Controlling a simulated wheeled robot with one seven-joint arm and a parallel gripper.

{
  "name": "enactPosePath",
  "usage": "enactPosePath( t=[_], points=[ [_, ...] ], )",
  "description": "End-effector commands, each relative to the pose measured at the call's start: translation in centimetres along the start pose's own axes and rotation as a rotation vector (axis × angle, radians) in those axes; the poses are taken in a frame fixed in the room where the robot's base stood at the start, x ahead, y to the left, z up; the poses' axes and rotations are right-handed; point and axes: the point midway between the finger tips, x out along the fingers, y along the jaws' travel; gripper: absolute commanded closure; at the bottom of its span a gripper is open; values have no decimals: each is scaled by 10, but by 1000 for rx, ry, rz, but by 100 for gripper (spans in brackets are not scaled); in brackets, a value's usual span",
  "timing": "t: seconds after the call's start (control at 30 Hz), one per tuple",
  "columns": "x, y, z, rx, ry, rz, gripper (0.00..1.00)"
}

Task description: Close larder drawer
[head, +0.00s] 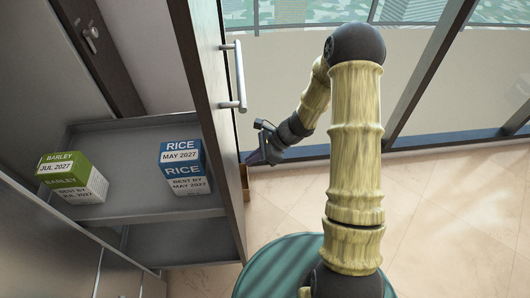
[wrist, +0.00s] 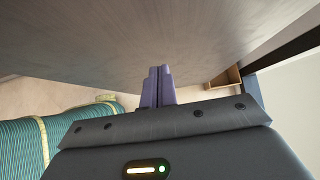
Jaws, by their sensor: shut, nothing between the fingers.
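The larder drawer (head: 135,132) is pulled out on the left of the head view, with its grey shelf showing behind a tall front panel (head: 212,95). A vertical bar handle (head: 238,78) is on the panel's outer face. My gripper (head: 250,160) is low beside that outer face, below the handle. In the wrist view the purple fingers (wrist: 158,85) are together with nothing between them, pointing at the grey panel surface (wrist: 130,35). I cannot tell whether they touch it.
A green barley box (head: 72,178) and a blue rice box (head: 183,167) stand on the drawer's shelf. A small wooden box (wrist: 224,80) is on the floor near the panel. Tiled floor (head: 440,215) is clear at the right; a window wall stands behind.

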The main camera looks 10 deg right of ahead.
Motion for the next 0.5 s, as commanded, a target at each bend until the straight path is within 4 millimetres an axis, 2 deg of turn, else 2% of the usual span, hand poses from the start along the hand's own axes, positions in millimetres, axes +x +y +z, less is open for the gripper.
enactPosePath(
  t=[0.03,0.2,0.5],
  points=[
    [6,0,8,-3,0,1,100],
    [17,0,19,-2,1,0,100],
    [19,0,21,-1,1,-1,100]
  ],
)
